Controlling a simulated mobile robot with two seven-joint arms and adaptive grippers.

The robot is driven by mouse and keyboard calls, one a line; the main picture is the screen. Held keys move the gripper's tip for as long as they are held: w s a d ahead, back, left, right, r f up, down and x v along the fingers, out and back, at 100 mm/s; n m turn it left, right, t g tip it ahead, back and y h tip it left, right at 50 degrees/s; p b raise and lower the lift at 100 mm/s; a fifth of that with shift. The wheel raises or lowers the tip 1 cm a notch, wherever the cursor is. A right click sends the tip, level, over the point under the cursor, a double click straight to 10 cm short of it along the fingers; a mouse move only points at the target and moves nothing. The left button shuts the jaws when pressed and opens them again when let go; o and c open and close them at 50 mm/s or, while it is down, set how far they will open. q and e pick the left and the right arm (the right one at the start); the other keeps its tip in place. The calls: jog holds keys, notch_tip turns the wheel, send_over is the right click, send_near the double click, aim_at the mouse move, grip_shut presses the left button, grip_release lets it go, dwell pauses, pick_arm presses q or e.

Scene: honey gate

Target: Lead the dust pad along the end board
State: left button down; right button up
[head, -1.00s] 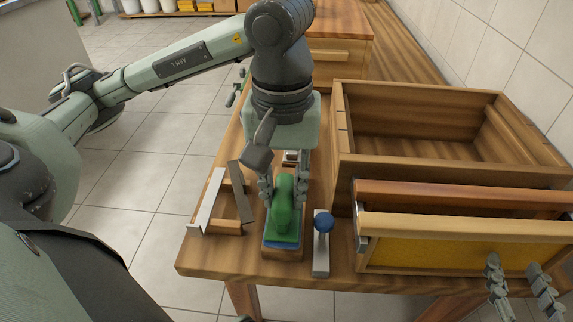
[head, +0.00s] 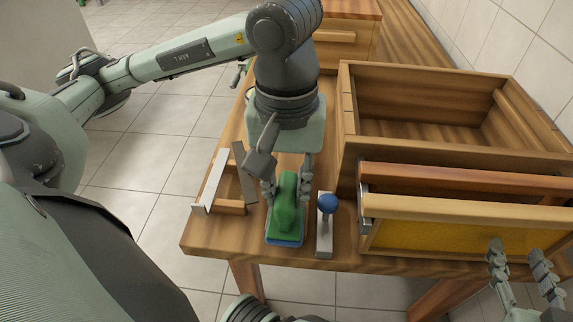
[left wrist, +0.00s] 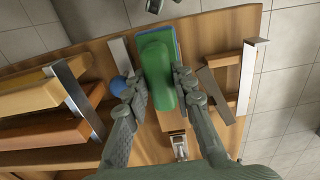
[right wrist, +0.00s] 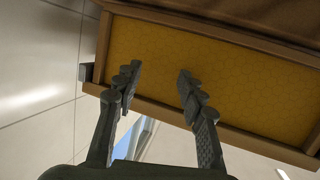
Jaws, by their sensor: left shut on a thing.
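The dust pad (head: 286,207) has a green body and handle over a blue underside. My left gripper (head: 287,182) is shut on its handle, one finger on each side. In the left wrist view the pad (left wrist: 157,70) sits between the fingers, with its blue edge showing. A light wooden board (left wrist: 169,119) shows below it there, partly hidden by pad and fingers; I take it for the end board. Whether the pad touches it along its whole length cannot be told. My right gripper (head: 518,256) is open and empty in front of the honey frame (head: 425,237).
A blue-knobbed metal tool (head: 326,222) lies close right of the pad. A wooden holder with metal strips (head: 222,190) stands on the left. A wooden hive box (head: 455,115) stands at the back right. The table's front edge (head: 290,262) is close to the pad.

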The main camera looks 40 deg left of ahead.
pick_arm(q)
jog(key=shift+f+b, duration=0.2)
jog(key=shift+b, duration=0.1)
dwell(0.6)
jog(key=shift+w+a, duration=1.15)
jog(key=shift+w, duration=0.75)
jog(key=shift+w+a, duration=1.2)
jog(key=shift+w, duration=0.7)
jog(key=shift+w+a, duration=1.15)
jog(key=shift+w, duration=0.75)
notch_tip(320, 180, up, 2)
jog(key=shift+r, duration=0.1)
notch_tip(320, 180, up, 5)
jog(key=p, duration=0.3)
